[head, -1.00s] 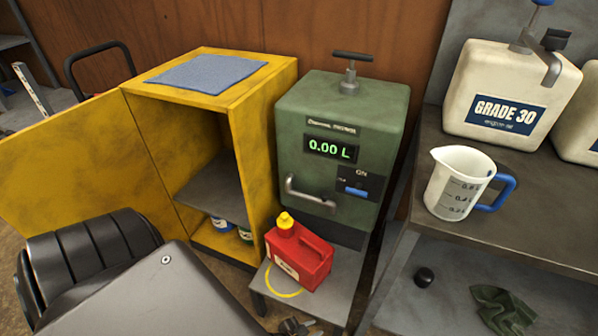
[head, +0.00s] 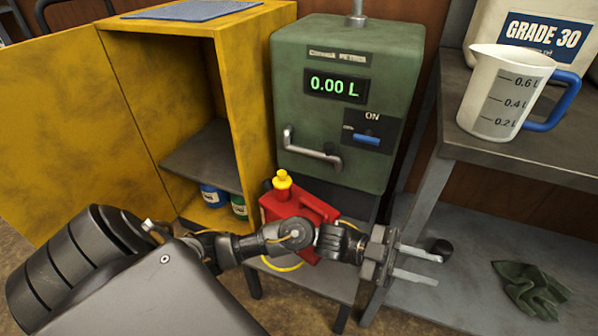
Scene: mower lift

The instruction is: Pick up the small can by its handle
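The small red can (head: 273,207) with a yellow cap stands on a low grey stand (head: 330,284) in front of the green dispenser. My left forearm crosses in front of it and hides its lower part and much of its handle side. My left gripper (head: 437,270) is to the right of the can, past it, pointing right. Its two fingers are apart with nothing between them. My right gripper is not in view.
The green dispenser (head: 310,120) reads 0.00 L. A yellow cabinet (head: 255,90) stands open at left. A bench (head: 450,137) at right holds a measuring jug (head: 490,95); its lower shelf (head: 450,300) has a black knob-like object (head: 440,246) and a green cloth (head: 530,290).

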